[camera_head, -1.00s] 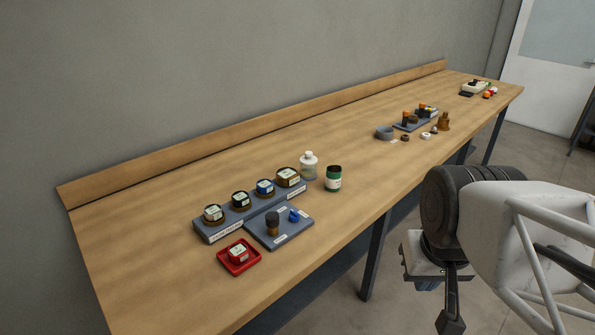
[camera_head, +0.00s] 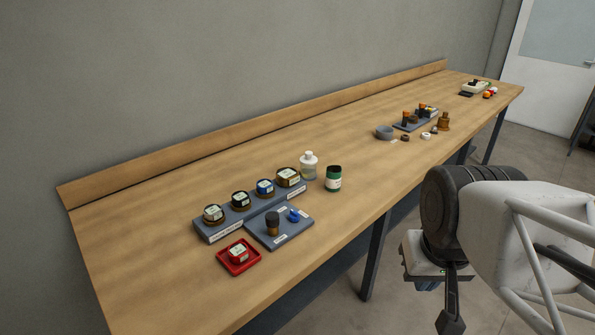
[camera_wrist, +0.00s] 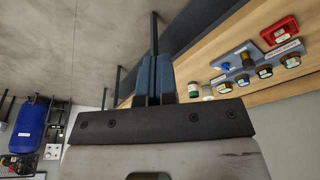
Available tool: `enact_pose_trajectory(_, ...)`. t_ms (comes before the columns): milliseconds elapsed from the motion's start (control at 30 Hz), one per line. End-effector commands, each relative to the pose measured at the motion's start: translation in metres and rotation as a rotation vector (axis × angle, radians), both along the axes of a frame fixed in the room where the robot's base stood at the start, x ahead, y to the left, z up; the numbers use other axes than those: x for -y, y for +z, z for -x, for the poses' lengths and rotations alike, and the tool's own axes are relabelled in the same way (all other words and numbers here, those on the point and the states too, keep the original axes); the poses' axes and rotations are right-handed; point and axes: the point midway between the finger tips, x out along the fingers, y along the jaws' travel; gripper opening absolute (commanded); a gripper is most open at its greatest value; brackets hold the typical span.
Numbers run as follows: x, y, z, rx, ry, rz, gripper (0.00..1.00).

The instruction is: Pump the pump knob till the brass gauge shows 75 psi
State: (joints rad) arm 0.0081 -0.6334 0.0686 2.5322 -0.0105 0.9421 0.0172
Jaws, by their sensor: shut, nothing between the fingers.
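A dark-topped knob with a brass-coloured lower part (camera_head: 273,223) stands upright on a flat blue-grey plate (camera_head: 298,234), beside a small blue knob (camera_head: 293,215).
A green jar (camera_head: 333,180) and a white-capped bottle (camera_head: 309,168) stand right of the gauges. More small parts lie farther along the wooden bench (camera_head: 150,265). The middle stretch is clear.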

Motion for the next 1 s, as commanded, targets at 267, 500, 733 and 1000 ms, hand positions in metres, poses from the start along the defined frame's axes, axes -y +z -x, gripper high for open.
enact_pose_trajectory(267, 0.0, 0.0, 0.0, 0.0, 0.0, 0.0, 0.0)
enact_pose_trajectory(500, 0.0, 0.0, 0.0, 0.0, 0.0, 0.0, 0.0)
enact_pose_trajectory(733, 0.0, 0.0, -0.003, -0.002, 0.01, 0.007, 0.0)
enact_pose_trajectory(1000, -0.003, 0.003, -0.023, -0.02, 0.093, 0.068, 0.0)
